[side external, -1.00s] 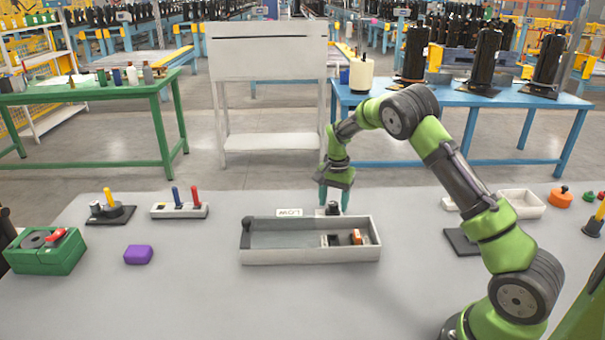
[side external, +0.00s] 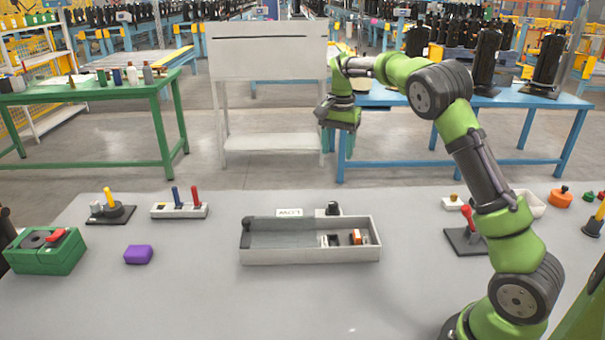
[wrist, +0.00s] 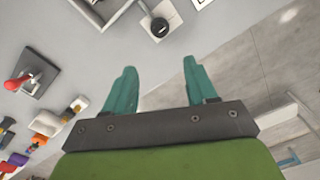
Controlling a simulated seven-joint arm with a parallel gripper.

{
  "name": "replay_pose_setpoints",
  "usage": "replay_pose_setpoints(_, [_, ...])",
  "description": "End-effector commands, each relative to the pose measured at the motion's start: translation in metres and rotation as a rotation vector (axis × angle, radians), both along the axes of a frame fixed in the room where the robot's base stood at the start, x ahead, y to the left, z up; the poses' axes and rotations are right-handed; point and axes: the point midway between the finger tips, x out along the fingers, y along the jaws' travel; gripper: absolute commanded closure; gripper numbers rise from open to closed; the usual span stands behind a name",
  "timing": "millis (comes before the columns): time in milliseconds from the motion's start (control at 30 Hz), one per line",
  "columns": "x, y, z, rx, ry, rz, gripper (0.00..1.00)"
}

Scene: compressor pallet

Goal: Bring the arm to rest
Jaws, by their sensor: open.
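My gripper (side external: 336,142) hangs in the air beyond the far edge of the grey table, well above the tray, with its fingers pointing down. In the wrist view its two teal fingers (wrist: 157,88) stand apart with nothing between them. Below it, a black knob on a light base (side external: 333,209) stands at the back of the grey tray (side external: 310,255); it also shows in the wrist view (wrist: 160,25). A white label reading "LOW" (side external: 289,212) stands beside the knob. My gripper touches none of these.
A purple block (side external: 138,254), a green box with a red handle (side external: 46,250) and a switch block with coloured levers (side external: 180,210) are on the left. A red-handled lever on a dark plate (side external: 466,238) is near my arm. The air around my gripper is clear.

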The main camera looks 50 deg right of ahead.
Motion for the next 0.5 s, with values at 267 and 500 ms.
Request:
replay_pose_setpoints(267, [0.0, 0.0, 0.001, 0.0, 0.0, 0.0, 0.43])
replay_pose_setpoints(500, [-0.008, -0.002, -0.017, -0.014, -0.006, 0.092, 0.43])
